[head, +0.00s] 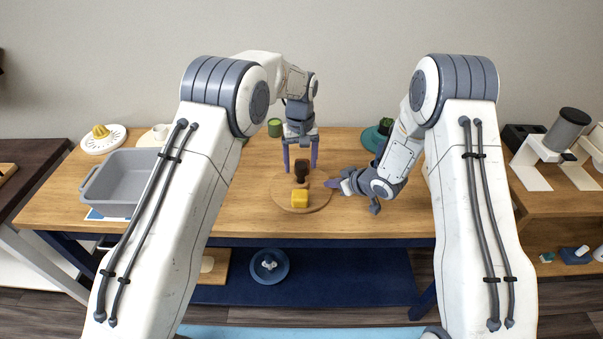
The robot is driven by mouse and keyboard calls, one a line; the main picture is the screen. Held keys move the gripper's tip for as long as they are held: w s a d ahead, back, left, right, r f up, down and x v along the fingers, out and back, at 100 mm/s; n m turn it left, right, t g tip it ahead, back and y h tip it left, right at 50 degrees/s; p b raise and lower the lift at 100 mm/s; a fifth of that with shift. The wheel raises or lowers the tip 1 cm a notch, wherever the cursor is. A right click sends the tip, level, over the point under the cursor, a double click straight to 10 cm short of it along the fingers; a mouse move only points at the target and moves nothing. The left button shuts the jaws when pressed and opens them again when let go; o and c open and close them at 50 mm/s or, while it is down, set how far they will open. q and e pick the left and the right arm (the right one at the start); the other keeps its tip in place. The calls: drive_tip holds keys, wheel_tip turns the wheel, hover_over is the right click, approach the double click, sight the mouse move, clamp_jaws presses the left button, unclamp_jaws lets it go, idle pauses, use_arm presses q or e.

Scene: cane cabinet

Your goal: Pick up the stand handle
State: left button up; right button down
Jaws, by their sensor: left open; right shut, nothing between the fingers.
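A small dark brown upright piece (301,168), which looks like the stand handle, is on a round wooden board (318,198) on the table. My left gripper (300,168) points down from above, open, with one finger on each side of this piece in the picture. I cannot tell whether the fingers touch it. My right gripper (332,184) is shut and empty, low at the right edge of the board, pointing left.
A grey bin (120,180) and a white plate with a yellow top (101,138) are at the left of the wooden table (245,215). A green cup (275,127) and a teal dish (372,139) stand at the back. The table front is clear.

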sight(301, 173)
use_arm(q)
wheel_tip(301, 173, down, 5)
drive_tip(key=shift+w+d+r, duration=0.1)
drive_tip(key=shift+w, duration=0.05)
clamp_jaws()
wheel_tip(301, 173, up, 10)
idle(0.7)
